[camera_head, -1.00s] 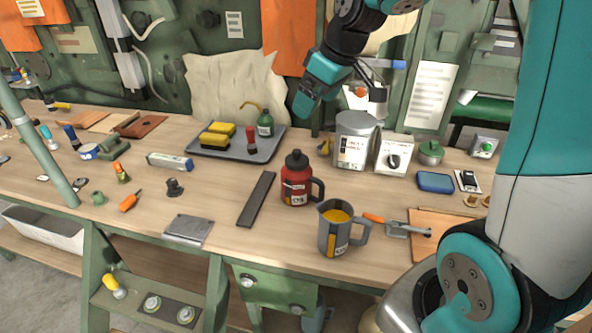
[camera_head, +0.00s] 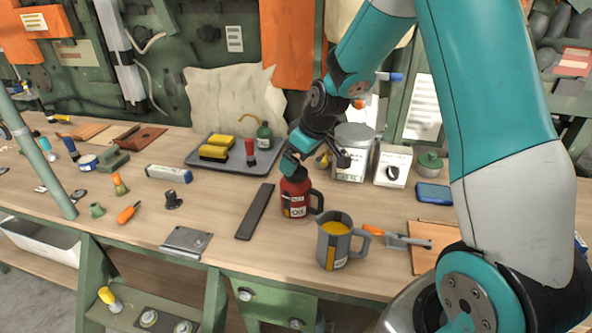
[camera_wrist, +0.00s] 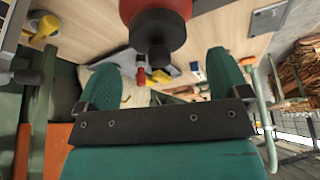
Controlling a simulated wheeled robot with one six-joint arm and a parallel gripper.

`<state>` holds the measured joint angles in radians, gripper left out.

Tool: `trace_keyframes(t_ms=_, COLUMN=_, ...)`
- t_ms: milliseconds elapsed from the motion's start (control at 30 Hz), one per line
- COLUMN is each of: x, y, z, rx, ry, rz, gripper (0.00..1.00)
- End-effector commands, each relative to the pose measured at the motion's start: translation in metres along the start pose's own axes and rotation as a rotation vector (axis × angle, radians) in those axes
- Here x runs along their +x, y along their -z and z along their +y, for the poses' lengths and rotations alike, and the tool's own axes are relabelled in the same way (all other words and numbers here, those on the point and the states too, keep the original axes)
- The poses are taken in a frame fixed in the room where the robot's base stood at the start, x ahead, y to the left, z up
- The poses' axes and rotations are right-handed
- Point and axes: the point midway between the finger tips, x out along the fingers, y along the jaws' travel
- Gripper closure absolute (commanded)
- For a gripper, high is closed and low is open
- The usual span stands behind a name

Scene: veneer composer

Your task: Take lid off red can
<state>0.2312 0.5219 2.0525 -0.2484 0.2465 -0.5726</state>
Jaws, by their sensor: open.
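The red can (camera_head: 296,198) stands upright on the workbench, with a black handle on its right side and a white label. Its black lid (camera_wrist: 157,32) shows in the wrist view, with a small knob on it, and the red body (camera_wrist: 150,8) is behind it. My gripper (camera_wrist: 175,82) is open and empty, its two teal fingers spread in the wrist view, with the lid just beyond and between them. In the head view my gripper (camera_head: 297,158) is right above the can and hides most of the lid. I cannot tell whether the fingers touch it.
A grey mug (camera_head: 335,245) with yellow contents stands close in front of the can. A dark flat bar (camera_head: 255,211) lies to its left. A large grey tin (camera_head: 352,155) and a white box (camera_head: 393,166) stand behind right. A tray (camera_head: 262,162) is behind left.

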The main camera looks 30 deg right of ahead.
Motion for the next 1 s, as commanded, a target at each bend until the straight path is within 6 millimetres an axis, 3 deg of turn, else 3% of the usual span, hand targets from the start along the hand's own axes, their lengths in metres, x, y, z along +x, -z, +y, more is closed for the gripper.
trace_keyframes(t_ms=200, x=0.026, y=-0.001, z=0.000, rx=0.000, ry=0.000, rz=-0.002, gripper=0.06)
trace_keyframes(t_ms=433, x=0.027, y=0.000, z=0.000, rx=0.000, ry=-0.001, rz=0.000, gripper=0.06)
trace_keyframes(t_ms=667, x=0.027, y=0.000, z=0.000, rx=0.000, ry=0.000, rz=0.000, gripper=0.57)
trace_keyframes(t_ms=1000, x=0.026, y=0.000, z=0.000, rx=0.000, ry=0.000, rz=0.000, gripper=0.59)
